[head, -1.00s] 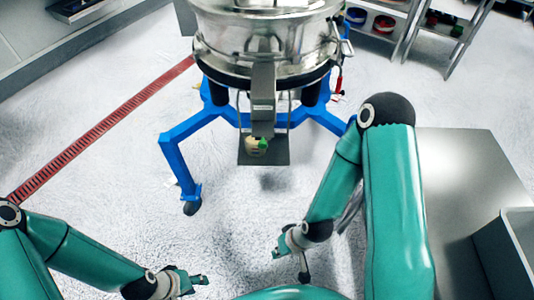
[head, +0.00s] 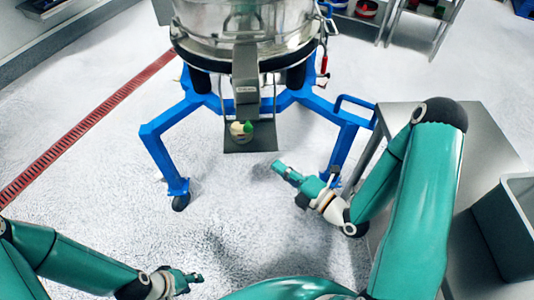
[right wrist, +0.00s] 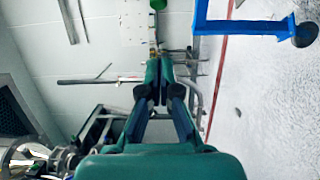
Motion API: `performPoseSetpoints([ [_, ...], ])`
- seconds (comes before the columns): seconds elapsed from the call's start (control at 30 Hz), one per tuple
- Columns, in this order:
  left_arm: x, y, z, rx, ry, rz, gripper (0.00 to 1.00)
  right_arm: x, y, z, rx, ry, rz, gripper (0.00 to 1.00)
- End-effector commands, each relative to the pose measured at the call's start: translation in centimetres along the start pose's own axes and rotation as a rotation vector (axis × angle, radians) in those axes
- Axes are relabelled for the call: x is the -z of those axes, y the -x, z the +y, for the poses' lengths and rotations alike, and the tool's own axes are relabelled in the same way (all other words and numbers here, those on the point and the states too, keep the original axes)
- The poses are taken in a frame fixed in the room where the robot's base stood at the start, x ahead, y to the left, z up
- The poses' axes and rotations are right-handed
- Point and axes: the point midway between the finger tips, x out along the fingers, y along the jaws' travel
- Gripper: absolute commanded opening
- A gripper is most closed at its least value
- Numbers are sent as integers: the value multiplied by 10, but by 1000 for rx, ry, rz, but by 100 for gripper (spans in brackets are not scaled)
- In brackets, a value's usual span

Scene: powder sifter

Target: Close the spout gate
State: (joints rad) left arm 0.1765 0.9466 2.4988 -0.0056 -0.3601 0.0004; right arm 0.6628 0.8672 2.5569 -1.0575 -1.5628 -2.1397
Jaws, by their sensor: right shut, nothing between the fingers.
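The steel sifter (head: 250,30) stands at the top centre of the head view, with a narrow spout (head: 246,80) down its front. Below the spout hangs a dark flat plate (head: 250,146) with a cream-coloured part (head: 237,130) and a green knob (head: 248,126) at it. I cannot tell whether the gate is open or shut. My right gripper (head: 280,168) is shut and empty, apart from the plate, below and right of it. In the right wrist view, its fingers (right wrist: 159,68) point toward a green knob (right wrist: 158,4) at the top edge. My left gripper (head: 194,279) is low, far from the spout; its jaw state is unclear.
A blue frame (head: 165,122) carries the sifter, its legs spread to both sides. A steel table (head: 400,112) with a grey bin (head: 515,190) stands at the right. A red floor drain (head: 90,125) runs along the left. The floor below the plate is clear.

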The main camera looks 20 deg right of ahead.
Motion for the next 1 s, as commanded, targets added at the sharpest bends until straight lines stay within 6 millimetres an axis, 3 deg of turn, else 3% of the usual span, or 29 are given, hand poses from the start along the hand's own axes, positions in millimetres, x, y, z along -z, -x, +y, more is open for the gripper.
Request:
performPoseSetpoints([
  [0.23, 0, -31, -11, 0, 0, 0, 40, 2, -23, -5, -6, 6, 5, 0],
  [0.37, 0, -34, -12, 0, 0, 0, 40, 2, -52, -1, -7, 5, 7, 0],
  [0.4, 0, -25, -9, 0, 0, -1, 40, 2, -60, 4, -4, 3, 6, 0],
  [0.6, 0, -14, -5, 0, 0, 0, 40, 2, -101, 3, -2, -1, 4, 0],
  [0.73, 0, -9, -3, 0, 0, 0, 40, -16, -113, 2, -1, 1, -3, 0],
  [1.0, 0, -6, -2, 0, 0, 0, 40, -28, -124, 0, 1, -2, -2, 0],
])
